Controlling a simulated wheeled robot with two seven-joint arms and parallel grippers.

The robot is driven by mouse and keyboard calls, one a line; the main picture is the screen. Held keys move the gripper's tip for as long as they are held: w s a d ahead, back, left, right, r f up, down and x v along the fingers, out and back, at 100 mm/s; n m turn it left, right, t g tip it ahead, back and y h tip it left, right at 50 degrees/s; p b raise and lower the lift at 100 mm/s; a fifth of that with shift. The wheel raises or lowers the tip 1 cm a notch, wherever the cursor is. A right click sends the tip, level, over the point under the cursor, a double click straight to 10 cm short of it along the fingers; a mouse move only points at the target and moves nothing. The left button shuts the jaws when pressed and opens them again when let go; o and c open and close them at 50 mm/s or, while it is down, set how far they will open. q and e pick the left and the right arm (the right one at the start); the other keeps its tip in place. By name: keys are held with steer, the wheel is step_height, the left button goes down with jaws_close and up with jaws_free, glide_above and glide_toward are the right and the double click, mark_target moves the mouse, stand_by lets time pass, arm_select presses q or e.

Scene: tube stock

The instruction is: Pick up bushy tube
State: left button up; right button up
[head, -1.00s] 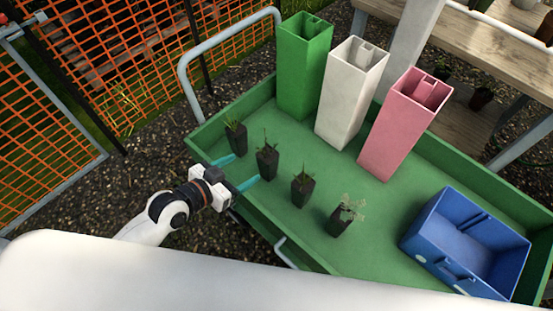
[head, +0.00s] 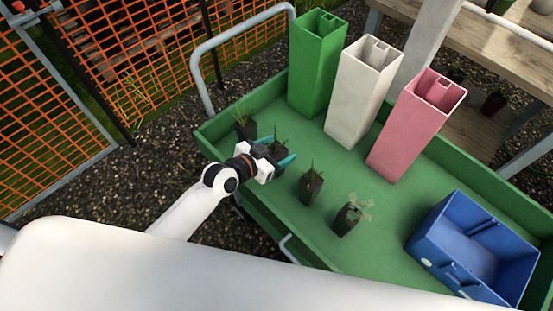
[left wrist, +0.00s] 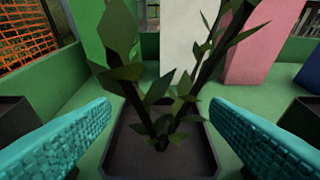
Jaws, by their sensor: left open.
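A dark square tube with a leafy, branching plant (left wrist: 158,155) stands upright between the teal fingers of my left gripper (left wrist: 160,118) in the left wrist view. The fingers are open on either side of it, with no clear contact. In the head view my left gripper (head: 279,150) is at this tube, second from the left in the row, and partly hides it. Other dark tubes stand in the row: a grassy one (head: 246,130) at the left, a thin-leaved one (head: 311,188), and one with pale, spreading leaves (head: 347,219) at the right.
The tubes stand on a green trolley tray (head: 395,203) with raised edges. Tall green (head: 315,70), white (head: 358,95) and pink (head: 412,130) containers stand behind them. A blue crate (head: 428,243) is at the right. Tray floor is free between tubes and crate.

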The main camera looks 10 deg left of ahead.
arm_select(q)
steer(key=c, duration=1.4)
steer(key=shift+r, duration=0.1)
steer(key=shift+c, duration=0.2)
